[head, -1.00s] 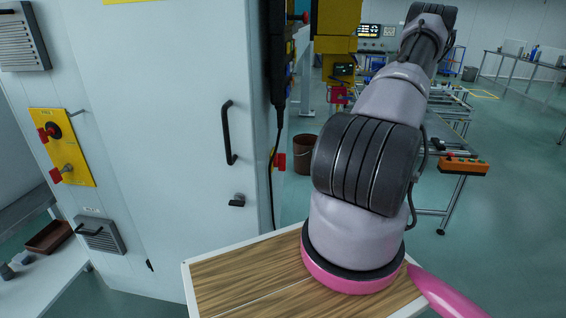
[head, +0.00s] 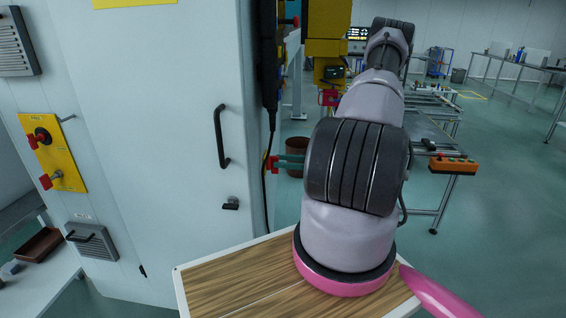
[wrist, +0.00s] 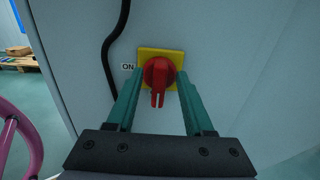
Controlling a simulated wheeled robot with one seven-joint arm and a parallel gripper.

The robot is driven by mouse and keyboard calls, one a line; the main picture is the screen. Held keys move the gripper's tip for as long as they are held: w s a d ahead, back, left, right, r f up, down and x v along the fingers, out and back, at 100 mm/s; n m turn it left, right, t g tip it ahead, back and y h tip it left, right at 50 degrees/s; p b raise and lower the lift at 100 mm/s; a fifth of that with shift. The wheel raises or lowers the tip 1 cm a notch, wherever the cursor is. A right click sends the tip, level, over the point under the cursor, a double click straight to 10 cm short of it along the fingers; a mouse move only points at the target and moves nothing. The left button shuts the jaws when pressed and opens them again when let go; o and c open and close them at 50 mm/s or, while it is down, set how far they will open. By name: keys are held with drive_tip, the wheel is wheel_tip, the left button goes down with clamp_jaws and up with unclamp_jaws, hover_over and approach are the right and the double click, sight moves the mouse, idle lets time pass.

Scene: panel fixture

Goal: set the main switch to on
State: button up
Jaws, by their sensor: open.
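The main switch (wrist: 158,76) is a red rotary knob on a yellow square plate, on the side of the grey cabinet. Its handle points downward in the wrist view, and an "ON" label (wrist: 128,67) is to the left of the plate. In the head view the red switch (head: 270,164) shows edge-on at the cabinet's side. My gripper (wrist: 160,77) is open, with its teal fingers on either side of the knob. Whether they touch it cannot be told. The teal fingers also show in the head view (head: 290,160), beside the switch, partly hidden by my arm.
A black cable (wrist: 113,45) hangs beside the switch. The cabinet front carries a black handle (head: 221,137), a small latch (head: 231,203) and a yellow panel (head: 53,152) with red knobs. A brown bin (head: 295,170) stands behind the gripper. Benches and an orange control box (head: 453,164) are to the right.

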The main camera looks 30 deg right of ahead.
clamp_jaws()
drive_tip(key=shift+m, duration=0.3)
drive_tip(key=shift+w+d+f+m, duration=0.1)
drive_tip(key=shift+w+f+m, duration=0.05)
drive_tip(key=shift+m, duration=2.7)
drive_tip(key=shift+w+d+f+m, duration=0.1)
drive_tip(key=shift+f+m, duration=0.1)
drive_tip(key=shift+m, duration=2.7)
drive_tip(key=shift+w+d+f+m, duration=0.1)
drive_tip(key=shift+w+f+m, duration=0.05)
drive_tip(key=shift+m, duration=2.7)
